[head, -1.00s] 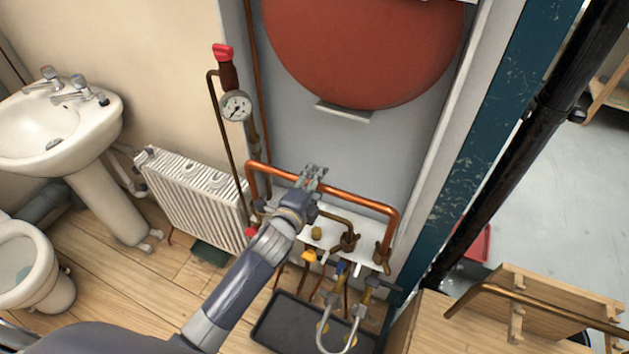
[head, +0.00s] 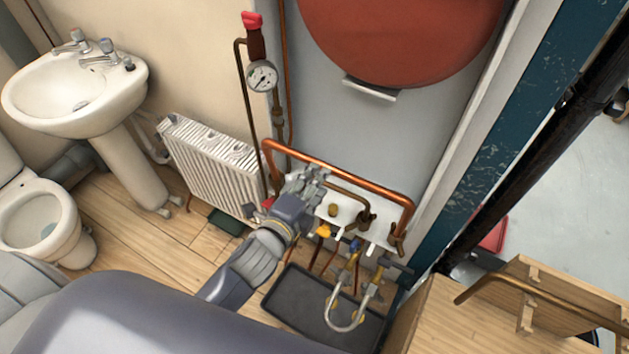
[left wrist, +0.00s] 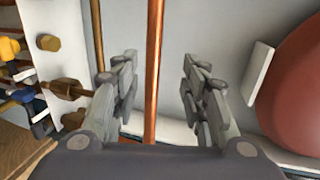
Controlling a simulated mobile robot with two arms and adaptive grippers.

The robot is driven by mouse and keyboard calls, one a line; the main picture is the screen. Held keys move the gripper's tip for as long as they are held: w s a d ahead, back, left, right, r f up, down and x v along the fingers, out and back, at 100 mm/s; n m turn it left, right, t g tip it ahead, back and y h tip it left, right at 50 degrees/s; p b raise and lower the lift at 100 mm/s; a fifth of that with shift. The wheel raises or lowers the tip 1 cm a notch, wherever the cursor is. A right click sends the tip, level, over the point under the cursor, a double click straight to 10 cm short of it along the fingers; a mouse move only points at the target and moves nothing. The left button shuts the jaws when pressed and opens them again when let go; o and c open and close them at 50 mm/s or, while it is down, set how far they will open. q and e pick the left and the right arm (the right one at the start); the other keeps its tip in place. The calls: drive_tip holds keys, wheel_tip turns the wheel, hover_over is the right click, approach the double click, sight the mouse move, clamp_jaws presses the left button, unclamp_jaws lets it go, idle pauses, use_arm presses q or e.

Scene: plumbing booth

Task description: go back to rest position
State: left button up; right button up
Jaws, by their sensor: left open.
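My left gripper (head: 312,181) is in front of the copper pipework at the wall, its arm coming in from the lower left. In the left wrist view, its two fingers (left wrist: 160,85) stand apart. A copper pipe (left wrist: 154,70) shows upright in that view, between the fingers in the picture. The fingers do not touch the pipe there. The copper pipe (head: 365,184) runs across above a white plate in the head view. My right gripper is in neither view.
A red round vessel (head: 400,35) hangs above the pipes. A pressure gauge (head: 262,76), a white radiator (head: 212,168), a sink (head: 75,95) and a toilet (head: 42,222) are to the left. A black tray (head: 300,312) lies below. A wooden bench (head: 440,315) stands at the lower right.

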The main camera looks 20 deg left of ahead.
use_arm(q)
drive_tip(key=shift+s+r, duration=0.1)
drive_tip(key=shift+s, duration=0.1)
drive_tip(key=s+a+f+n+g+y, duration=0.1)
drive_tip(key=s+a+f+n+g, duration=0.2)
drive_tip(key=f, duration=0.8)
drive_tip(key=s+a+f+n+g, duration=0.1)
drive_tip(key=s+f+n+g, duration=0.3)
drive_tip(key=f, duration=0.8)
drive_tip(key=s+a+f+n+y, duration=0.1)
drive_tip(key=s+f+n, duration=0.1)
drive_tip(key=s+f, duration=0.65)
drive_tip(key=s+a+f+n+g, duration=0.2)
drive_tip(key=s+f+n+g, duration=0.1)
drive_tip(key=s+f, duration=0.6)
drive_tip(key=s+a+f+n+g, duration=0.1)
drive_tip(key=s+f+n+g, duration=0.3)
drive_tip(key=s+f, duration=0.6)
drive_tip(key=s+n, duration=0.1)
drive_tip(key=s, duration=0.5)
drive_tip(key=shift+a, duration=0.4)
